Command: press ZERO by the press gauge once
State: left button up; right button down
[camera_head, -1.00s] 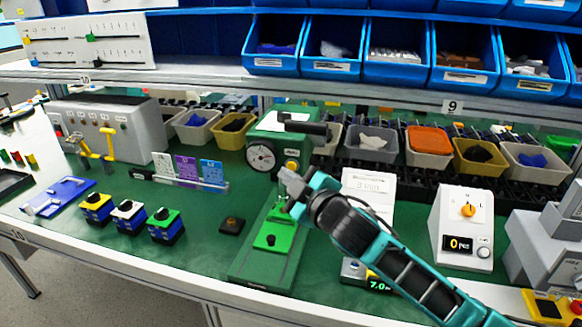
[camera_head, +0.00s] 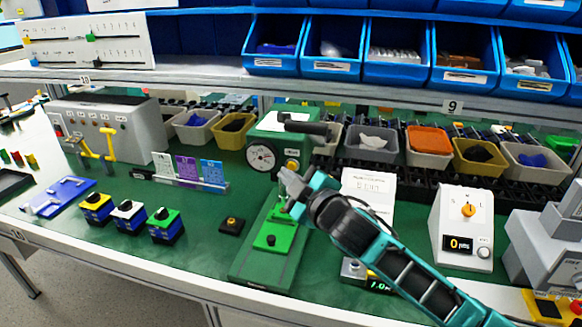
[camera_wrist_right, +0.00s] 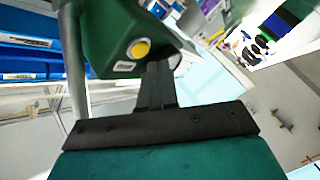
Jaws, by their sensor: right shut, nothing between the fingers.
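The green press (camera_head: 278,135) stands at the middle of the bench with a round dial gauge (camera_head: 261,157) on its head. A yellow button (camera_head: 291,166) sits right of the gauge; it also shows in the right wrist view (camera_wrist_right: 139,48), round and yellow on the green housing. Its label is too small to read. My right gripper (camera_head: 287,178) is shut and empty, its tips just below the yellow button. In the wrist view the fingers (camera_wrist_right: 157,80) reach up beside the button; I cannot tell whether they touch the press. My left gripper is not in view.
A white box with an orange knob (camera_head: 468,210) stands at right. A small green-digit display (camera_head: 376,285) is partly behind my right arm. A black block with a yellow button (camera_head: 231,225) lies left of the press. Bins (camera_head: 431,143) line the back.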

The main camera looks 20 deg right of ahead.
jog(key=shift+w+d, duration=0.1)
jog(key=shift+w, duration=0.05)
dwell(0.4)
jog(key=shift+w+d, duration=0.15)
jog(key=shift+w, duration=0.05)
jog(key=shift+w+d+p, duration=0.25)
jog(key=shift+w+p, duration=0.1)
dwell(0.8)
dwell(0.3)
jog(key=shift+s+a+p, duration=0.3)
jog(key=shift+s+a, duration=0.15)
jog(key=shift+s, duration=0.25)
jog(key=s+a, duration=0.1)
jog(key=s, duration=0.1)
jog(key=s+a+p, duration=0.1)
jog(key=s, duration=0.1)
jog(key=shift+a, duration=0.4)
